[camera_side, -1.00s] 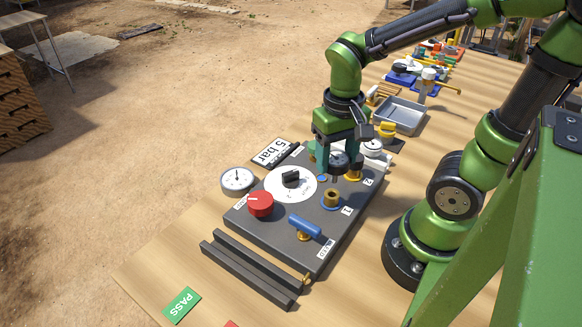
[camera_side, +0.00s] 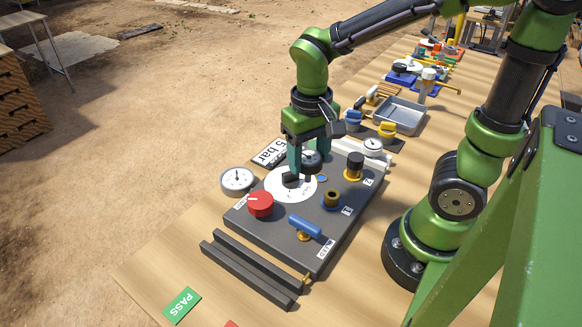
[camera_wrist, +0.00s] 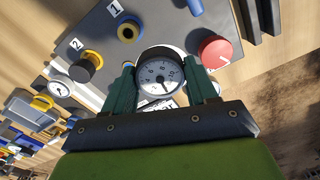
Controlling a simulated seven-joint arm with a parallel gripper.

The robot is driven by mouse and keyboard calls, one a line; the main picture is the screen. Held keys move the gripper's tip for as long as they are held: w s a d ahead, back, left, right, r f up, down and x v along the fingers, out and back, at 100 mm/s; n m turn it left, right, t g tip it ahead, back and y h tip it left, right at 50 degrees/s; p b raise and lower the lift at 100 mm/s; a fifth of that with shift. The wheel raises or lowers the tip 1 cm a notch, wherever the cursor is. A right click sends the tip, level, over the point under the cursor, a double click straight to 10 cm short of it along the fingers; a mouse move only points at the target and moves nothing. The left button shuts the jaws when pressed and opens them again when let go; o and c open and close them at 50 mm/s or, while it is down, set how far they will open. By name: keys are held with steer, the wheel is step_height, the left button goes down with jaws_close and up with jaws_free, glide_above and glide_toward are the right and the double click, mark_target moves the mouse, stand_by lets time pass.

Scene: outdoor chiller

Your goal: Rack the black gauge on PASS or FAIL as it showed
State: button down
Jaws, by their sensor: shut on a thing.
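My gripper (camera_side: 309,168) is shut on the black gauge (camera_wrist: 160,72), a round gauge with a black rim and white face. In the side view the gauge (camera_side: 312,161) is held above the panel, near the white disc with a black knob (camera_side: 291,180). In the wrist view its needle points toward the lower part of the face; the exact reading is hard to tell. The green PASS label (camera_side: 182,305) lies flat on the table at the lower left. A red label (camera_side: 231,324), cut by the frame edge, lies beside it; its text is not visible.
The dark panel (camera_side: 285,239) carries a red knob (camera_side: 261,204), a blue-handled valve (camera_side: 305,226), and ports marked 1 and 2. A grooved dark rail (camera_side: 249,271) lies in front of it. A white-faced gauge (camera_side: 237,181) stands at its left. A grey tray (camera_side: 399,115) is behind.

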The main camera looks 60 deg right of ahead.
steer(key=w+a+n, duration=0.2)
steer(key=w+a, duration=0.1)
steer(key=a, duration=0.6)
steer(key=w+a+n, duration=0.2)
steer(key=w+a, duration=0.2)
steer(key=a, duration=0.5)
steer(key=shift+a+f+n, duration=0.2)
steer(key=shift+f+n, duration=0.1)
steer(key=shift+f, duration=0.15)
steer(key=shift+f, duration=0.1)
steer(key=shift+f, duration=2.45)
steer(key=shift+f, duration=0.3)
steer(key=shift+f, duration=1.15)
steer(key=shift+f, duration=0.15)
steer(key=shift+s+f, duration=0.1)
steer(key=shift+f, duration=0.8)
